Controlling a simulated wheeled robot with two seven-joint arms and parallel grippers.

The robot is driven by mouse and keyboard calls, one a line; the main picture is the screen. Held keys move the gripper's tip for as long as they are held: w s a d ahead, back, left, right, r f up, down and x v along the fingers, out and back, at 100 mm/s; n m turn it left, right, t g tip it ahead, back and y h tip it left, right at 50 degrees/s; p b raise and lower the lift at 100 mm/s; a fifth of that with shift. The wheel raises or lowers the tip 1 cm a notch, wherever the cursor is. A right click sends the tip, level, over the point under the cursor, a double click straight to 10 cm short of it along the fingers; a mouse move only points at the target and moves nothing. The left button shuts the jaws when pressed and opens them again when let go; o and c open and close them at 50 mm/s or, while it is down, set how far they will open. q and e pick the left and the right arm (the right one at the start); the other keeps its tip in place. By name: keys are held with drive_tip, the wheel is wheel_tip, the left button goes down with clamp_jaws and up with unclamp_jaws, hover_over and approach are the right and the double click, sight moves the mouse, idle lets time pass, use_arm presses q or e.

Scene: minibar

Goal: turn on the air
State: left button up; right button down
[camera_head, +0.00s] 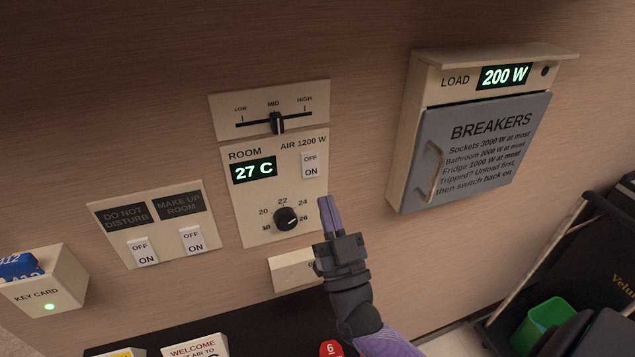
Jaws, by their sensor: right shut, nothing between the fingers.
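The air control panel (262,190) is on the wall at the middle of the head view. Its rocker switch (312,166), marked OFF above and ON below, sits at the panel's upper right under "AIR 1200 W". Its room display (254,170) reads 27 C. A black round dial (286,218) sits below, with marks from 18 to 26. My right gripper (329,203) is shut and empty, its purple fingers pointing up, just below and right of the switch in the picture. Whether it touches the wall I cannot tell. My left gripper is not in view.
A LOW-MID-HIGH slider (277,122) is above the panel, at MID. The breaker box (475,150) juts out at right; its load display (504,76) reads 200 W. Two switches (168,248) and a key card holder (45,290) with a green light are at left. A cart (560,250) stands right.

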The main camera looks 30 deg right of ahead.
sight(311, 169)
drive_tip(key=w, duration=0.2)
drive_tip(key=w+d+b, duration=0.1)
drive_tip(key=w, duration=0.1)
drive_tip(key=shift+w+r, duration=0.1)
drive_tip(key=shift+w, duration=0.3)
